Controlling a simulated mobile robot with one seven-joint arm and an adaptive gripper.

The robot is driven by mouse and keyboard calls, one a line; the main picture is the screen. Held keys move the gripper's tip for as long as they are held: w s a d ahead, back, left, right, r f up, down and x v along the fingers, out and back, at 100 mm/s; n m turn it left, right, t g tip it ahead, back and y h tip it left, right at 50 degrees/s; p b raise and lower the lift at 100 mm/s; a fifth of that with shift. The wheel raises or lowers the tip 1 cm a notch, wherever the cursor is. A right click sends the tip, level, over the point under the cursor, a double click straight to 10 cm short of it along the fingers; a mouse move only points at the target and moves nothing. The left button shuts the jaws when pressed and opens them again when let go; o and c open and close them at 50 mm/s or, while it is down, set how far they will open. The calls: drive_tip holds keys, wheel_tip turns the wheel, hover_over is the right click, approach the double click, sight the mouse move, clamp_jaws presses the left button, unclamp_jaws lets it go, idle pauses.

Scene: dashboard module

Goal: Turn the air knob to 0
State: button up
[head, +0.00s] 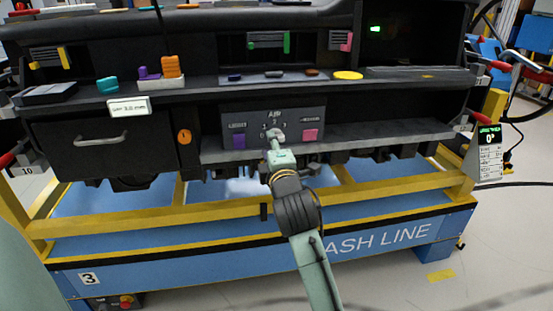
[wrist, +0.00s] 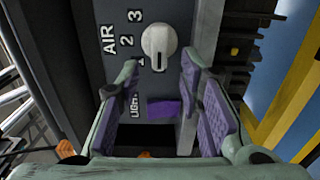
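The air knob (wrist: 159,42) is a pale grey round knob on the dark panel, beside the numbers 1, 2 and 3 and the word AIR. A dark line on it points down in the wrist view, near the 1; I cannot make out a 0. In the head view the knob (head: 275,133) is partly covered by my gripper (head: 278,145). In the wrist view my gripper (wrist: 160,78) is open, its purple-padded fingers apart and nothing between them. The knob lies just beyond the fingertips, seemingly untouched.
A purple switch (wrist: 163,107) under the LIGHT label lies close to my fingers; it also shows in the head view (head: 239,141). A pink switch (head: 310,135) is to the right of the knob. A shelf ledge (head: 375,134) runs along the panel's bottom. A display (head: 489,138) reads 0°.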

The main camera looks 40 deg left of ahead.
drive_tip(key=v, duration=1)
drive_tip(key=shift+s, duration=0.1)
